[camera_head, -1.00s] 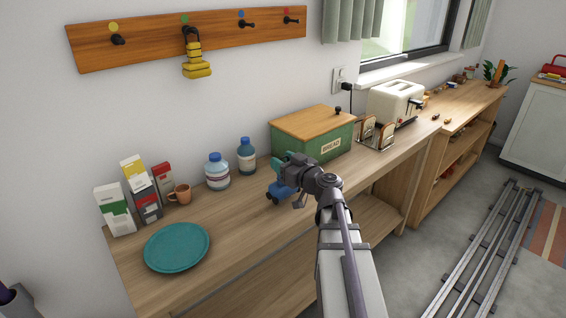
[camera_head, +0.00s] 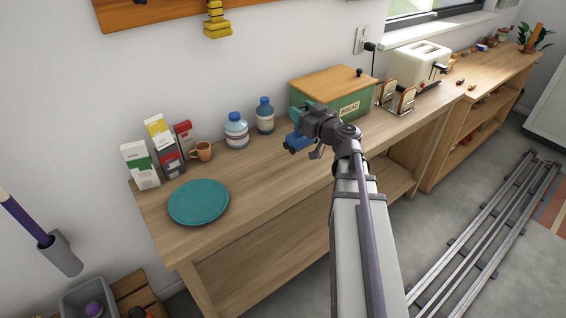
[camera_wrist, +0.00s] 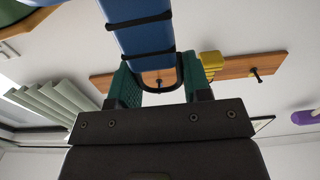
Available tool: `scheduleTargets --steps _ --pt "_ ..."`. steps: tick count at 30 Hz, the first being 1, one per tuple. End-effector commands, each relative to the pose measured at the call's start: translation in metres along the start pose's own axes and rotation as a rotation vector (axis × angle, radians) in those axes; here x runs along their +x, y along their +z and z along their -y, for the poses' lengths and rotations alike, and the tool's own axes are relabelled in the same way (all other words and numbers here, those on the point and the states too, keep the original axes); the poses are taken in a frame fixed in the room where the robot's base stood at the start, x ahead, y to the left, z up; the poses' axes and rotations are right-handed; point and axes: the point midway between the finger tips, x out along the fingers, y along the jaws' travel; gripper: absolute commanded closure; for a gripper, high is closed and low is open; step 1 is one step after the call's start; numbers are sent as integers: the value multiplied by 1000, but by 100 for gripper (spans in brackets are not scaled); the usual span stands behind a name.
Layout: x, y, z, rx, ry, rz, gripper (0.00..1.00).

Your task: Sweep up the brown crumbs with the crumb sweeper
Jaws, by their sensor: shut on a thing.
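My gripper (camera_head: 308,124) is shut on a blue thing (camera_head: 297,142), which looks like the crumb sweeper. It is in front of the green bread box and appears to be above the wooden counter (camera_head: 265,180). In the wrist view the sweeper's blue body (camera_wrist: 140,35) with black bands sits between the green fingers of my gripper (camera_wrist: 160,82). I cannot make out brown crumbs on the counter; my arm hides part of it.
A teal plate (camera_head: 199,202), cartons (camera_head: 140,168), an orange mug (camera_head: 202,151) and two bottles (camera_head: 236,132) stand on the left. The bread box (camera_head: 348,108), toast rack (camera_head: 404,100) and toaster (camera_head: 420,64) line the right. The counter's middle front is clear.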

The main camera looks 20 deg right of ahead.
Motion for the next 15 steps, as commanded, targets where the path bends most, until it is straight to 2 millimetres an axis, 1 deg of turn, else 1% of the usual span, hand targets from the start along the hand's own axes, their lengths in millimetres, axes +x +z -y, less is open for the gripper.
scheduleTargets --steps 2,4,8,11,15 --pt "0 0 0 0 0 0 82" --pt "0 0 5 0 -1 0 82" --pt "-2 -2 28 -1 -3 -1 82" --pt "0 -1 27 -1 0 -1 82" --pt "0 6 27 -1 0 -1 82"
